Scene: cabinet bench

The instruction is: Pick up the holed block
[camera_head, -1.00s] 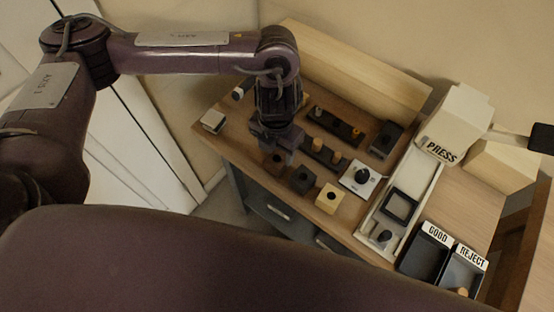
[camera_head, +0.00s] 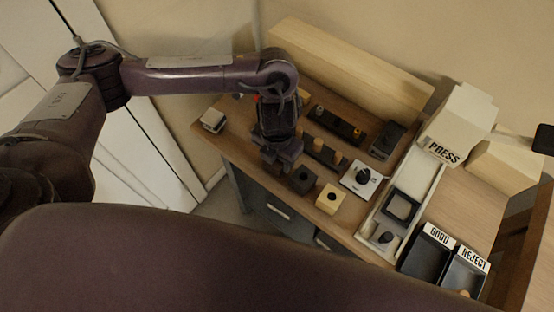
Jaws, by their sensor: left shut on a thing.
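Holed blocks stand in a row near the bench's front edge. A black block (camera_head: 302,180) and a pale yellow block (camera_head: 330,198) each show a dark round hole on top. My left gripper (camera_head: 281,167) points down at the row's left end, beside the black block. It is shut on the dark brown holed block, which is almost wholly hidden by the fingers. I cannot tell whether that block is still touching the bench. My right gripper is not in view.
Dark racks with pegs (camera_head: 325,152) stand behind the row. A white box with a black knob (camera_head: 362,178) is to its right. Further right are the press (camera_head: 455,130) and the GOOD (camera_head: 424,256) and REJECT (camera_head: 463,272) trays. A small white-topped box (camera_head: 213,120) sits left.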

